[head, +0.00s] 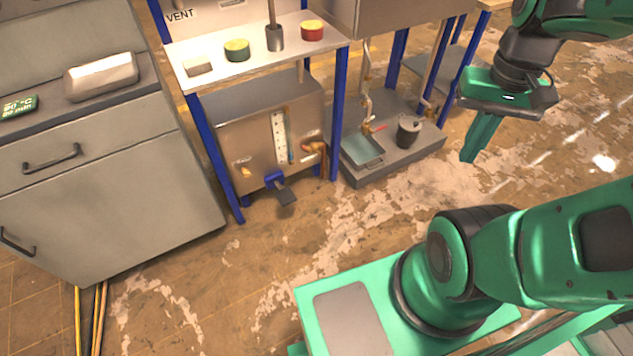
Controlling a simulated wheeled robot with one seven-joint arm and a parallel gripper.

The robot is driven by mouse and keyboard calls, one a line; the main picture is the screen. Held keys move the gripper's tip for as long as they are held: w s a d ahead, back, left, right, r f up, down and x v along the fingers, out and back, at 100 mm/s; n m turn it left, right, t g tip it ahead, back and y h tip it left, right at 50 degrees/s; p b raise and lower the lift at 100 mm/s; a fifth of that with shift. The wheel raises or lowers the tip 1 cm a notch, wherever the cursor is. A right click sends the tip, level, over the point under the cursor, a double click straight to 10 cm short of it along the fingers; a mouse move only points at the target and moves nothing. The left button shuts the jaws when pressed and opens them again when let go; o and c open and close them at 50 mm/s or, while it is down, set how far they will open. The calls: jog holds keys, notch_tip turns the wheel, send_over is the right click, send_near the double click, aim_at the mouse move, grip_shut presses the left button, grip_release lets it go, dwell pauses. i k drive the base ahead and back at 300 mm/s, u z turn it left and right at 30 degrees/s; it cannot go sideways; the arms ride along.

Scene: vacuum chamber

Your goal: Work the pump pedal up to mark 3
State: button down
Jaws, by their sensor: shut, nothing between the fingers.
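The pump pedal (285,196) is a small dark plate on a blue bracket, low on the front of a grey metal pump box (237,137) under a blue-legged stand. A white gauge strip (279,137) with small marks is on the box's front; its marks are too small to read. My gripper (470,158) is at the upper right, pointing down, shut and empty. It is well apart from the pedal, to its right.
A grey cabinet (95,170) with drawers stands at the left. A low grey plinth (395,155) with a tray (361,150) and a dark pot (408,130) is right of the stand. Worn floor (330,220) lies clear before the pedal.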

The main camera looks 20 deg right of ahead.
aim_at(286, 196)
jog(key=z, duration=0.95)
jog(key=k, duration=0.9)
jog(key=u, duration=1.25)
jog(key=i, duration=1.25)
